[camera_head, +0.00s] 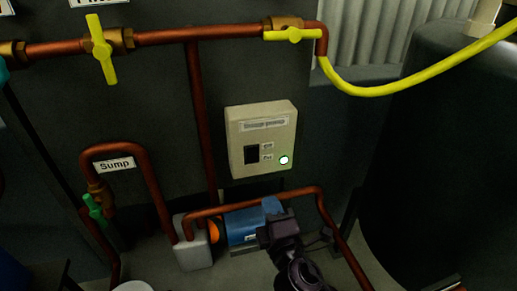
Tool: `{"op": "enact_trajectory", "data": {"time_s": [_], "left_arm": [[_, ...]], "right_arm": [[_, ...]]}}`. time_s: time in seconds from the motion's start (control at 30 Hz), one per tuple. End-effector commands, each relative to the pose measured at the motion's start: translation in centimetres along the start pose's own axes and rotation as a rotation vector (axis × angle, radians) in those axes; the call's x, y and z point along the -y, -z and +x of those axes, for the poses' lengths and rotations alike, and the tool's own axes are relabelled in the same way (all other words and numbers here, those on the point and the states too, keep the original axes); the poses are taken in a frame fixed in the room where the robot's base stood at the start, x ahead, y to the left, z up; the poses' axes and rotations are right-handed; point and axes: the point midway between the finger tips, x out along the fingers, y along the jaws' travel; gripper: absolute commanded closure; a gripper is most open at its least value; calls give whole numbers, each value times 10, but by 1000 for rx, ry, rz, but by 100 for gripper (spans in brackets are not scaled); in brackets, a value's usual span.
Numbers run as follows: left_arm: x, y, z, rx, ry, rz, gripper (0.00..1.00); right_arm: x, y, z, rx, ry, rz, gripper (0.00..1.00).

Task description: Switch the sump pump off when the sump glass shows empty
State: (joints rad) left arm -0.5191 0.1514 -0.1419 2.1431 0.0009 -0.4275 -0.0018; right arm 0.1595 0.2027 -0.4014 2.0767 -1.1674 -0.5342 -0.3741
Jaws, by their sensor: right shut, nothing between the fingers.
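The beige switch box (261,112) is on the dark wall panel, with a black switch (251,154), two small labels beside it and a lit, greenish-white lamp (284,160). The switch's position is too small to tell. The blue pump (240,226) sits below the box, joined to copper pipes. A "Sump" label (114,164) hangs by the pipe loop at left. I cannot make out the sump glass. My left gripper is not in view.
A yellow-handled valve (103,50) and another yellow lever (295,35) sit on the upper copper pipe (200,36). A green-handled valve (95,208) is at lower left. A yellow hose (400,90) runs to the right past a large dark tank (440,160). Copper pipes surround the pump.

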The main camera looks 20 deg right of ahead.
Motion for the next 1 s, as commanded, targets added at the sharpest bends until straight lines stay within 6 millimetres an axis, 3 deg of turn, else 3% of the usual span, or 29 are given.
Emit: {"op": "enact_trajectory", "data": {"time_s": [0.57,0.77,1.0], "left_arm": [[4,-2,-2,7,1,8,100],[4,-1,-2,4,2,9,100],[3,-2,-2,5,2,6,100]], "right_arm": [[-4,2,5,-1,-11,-14,100],[-5,2,25,-2,-14,-15,100],[-5,2,63,-1,-13,-15,100]]}}
